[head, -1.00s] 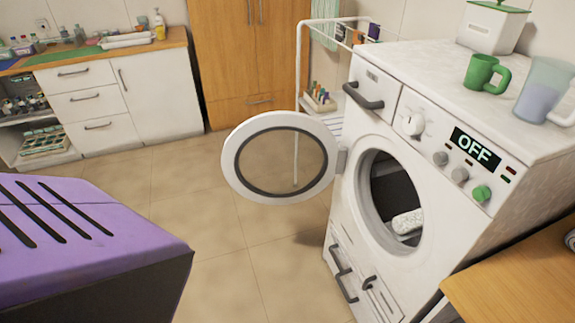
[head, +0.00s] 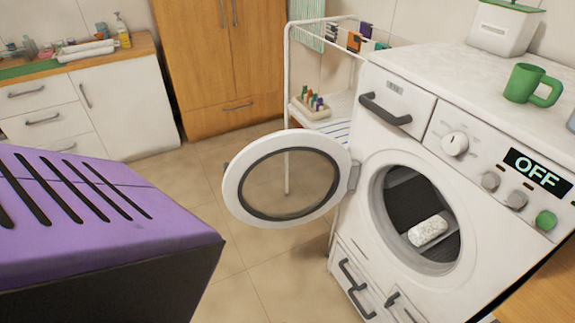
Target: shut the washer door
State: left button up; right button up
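The white washer (head: 400,160) stands at the right with its display reading OFF. Its round door (head: 240,190), a white ring with a dark inner rim and clear glass, stands wide open to the left of the opening, hinged on the opening's left side. The drum (head: 402,205) is exposed, with a pale speckled roll-shaped item (head: 428,230) lying inside. Neither of my grippers is in view.
A white rack (head: 290,80) stands behind the door. A green mug (head: 520,83) and a white box (head: 503,28) are on the washer top. White drawers (head: 45,120) and a wooden cupboard (head: 200,75) line the back. Tiled floor (head: 205,165) is clear around the door.

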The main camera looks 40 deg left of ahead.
aim_at(346, 171)
jog(key=j+z, duration=0.25)
jog(key=j, duration=0.8)
jog(key=j+z, duration=0.15)
jog(key=j, duration=0.55)
jog(key=j+z, duration=0.2)
jog(key=j, duration=0.55)
jog(key=k+j+z, duration=0.15)
jog(key=j, duration=0.55)
